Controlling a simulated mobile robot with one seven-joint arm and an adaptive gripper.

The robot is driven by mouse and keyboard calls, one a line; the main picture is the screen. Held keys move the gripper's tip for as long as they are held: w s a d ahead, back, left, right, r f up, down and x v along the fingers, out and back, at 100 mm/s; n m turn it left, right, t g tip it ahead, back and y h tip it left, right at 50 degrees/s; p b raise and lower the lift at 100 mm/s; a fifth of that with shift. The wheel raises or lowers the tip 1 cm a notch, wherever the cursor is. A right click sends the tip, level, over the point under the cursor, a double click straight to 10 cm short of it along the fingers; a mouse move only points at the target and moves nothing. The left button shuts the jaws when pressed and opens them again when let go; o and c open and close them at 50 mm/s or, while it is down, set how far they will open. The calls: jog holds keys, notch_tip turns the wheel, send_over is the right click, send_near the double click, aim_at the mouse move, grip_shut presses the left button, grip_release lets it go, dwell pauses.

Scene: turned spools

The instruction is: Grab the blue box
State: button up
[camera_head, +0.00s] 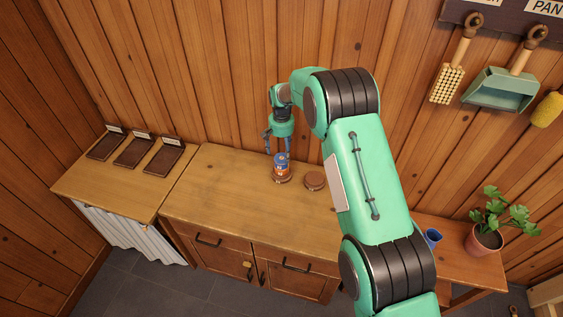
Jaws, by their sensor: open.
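A small blue item with an orange label (281,168), which looks like the blue box, stands upright on a round brown base (283,179) on the wooden cabinet top. Its exact shape is too small to tell. My gripper (277,150) points down, open, with its fingers at the top of the blue item. One finger hangs to the left and the other overlaps the item's top in the picture. I cannot tell whether they touch it.
A round brown lid-like piece (314,180) sits just right of the item. The cabinet top (215,190) is clear to the left. Several dark trays (134,152) lie on the left counter. A blue cup (432,238) and potted plant (485,238) stand at right. A plank wall rises behind.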

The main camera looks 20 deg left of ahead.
aim_at(281, 157)
jog(key=shift+f, duration=0.1)
dwell(0.3)
jog(key=shift+f, duration=2.55)
jog(key=c, duration=1.2)
